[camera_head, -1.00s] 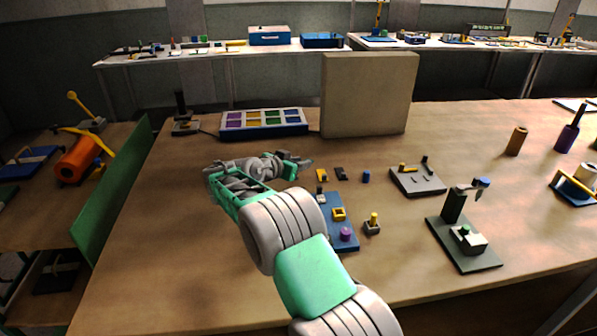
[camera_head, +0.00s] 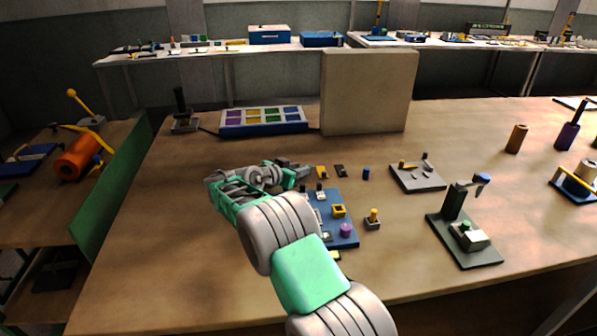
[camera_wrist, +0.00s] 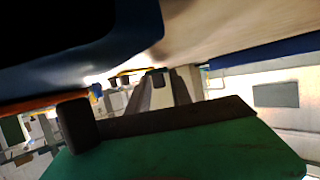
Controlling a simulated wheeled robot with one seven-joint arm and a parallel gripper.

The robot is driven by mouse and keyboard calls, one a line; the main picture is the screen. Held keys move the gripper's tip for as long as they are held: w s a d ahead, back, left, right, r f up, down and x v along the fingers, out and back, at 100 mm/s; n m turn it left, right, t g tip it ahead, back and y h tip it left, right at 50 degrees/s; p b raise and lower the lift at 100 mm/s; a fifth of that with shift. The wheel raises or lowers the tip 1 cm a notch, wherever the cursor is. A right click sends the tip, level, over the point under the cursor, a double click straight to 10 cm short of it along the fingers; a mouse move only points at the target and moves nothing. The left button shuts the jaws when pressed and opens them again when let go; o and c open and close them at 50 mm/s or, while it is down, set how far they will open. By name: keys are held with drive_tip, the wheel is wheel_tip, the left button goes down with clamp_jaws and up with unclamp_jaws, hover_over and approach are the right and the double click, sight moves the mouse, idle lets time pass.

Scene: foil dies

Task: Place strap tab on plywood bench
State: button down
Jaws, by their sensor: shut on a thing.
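The plywood bench (camera_head: 150,260) is the wide wooden table under my arm.
A blue board (camera_head: 344,228) with small fittings lies right of my arm, partly hidden by it. A grey plate (camera_head: 418,184) and a dark fixture (camera_head: 470,250) stand further right. A tall tan block (camera_head: 368,92) and a compartment tray (camera_head: 264,128) stand behind. The bench's left side is clear.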

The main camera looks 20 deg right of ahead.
drive_tip(key=c, duration=1.5)
unclamp_jaws()
drive_tip(key=shift+s+f, duration=0.2)
drive_tip(key=shift+f, duration=0.55)
drive_tip(key=shift+c, duration=0.2)
drive_tip(key=o, duration=0.4)
drive_tip(key=shift+f, duration=0.2)
drive_tip(key=shift+r, duration=0.15)
drive_tip(key=v, duration=0.4)
drive_tip(key=r+v, duration=0.1)
drive_tip(key=v, duration=0.7)
drive_tip(key=shift+w+r+p, duration=0.2)
drive_tip(key=shift+r+p, duration=0.1)
drive_tip(key=shift+r, duration=0.05)
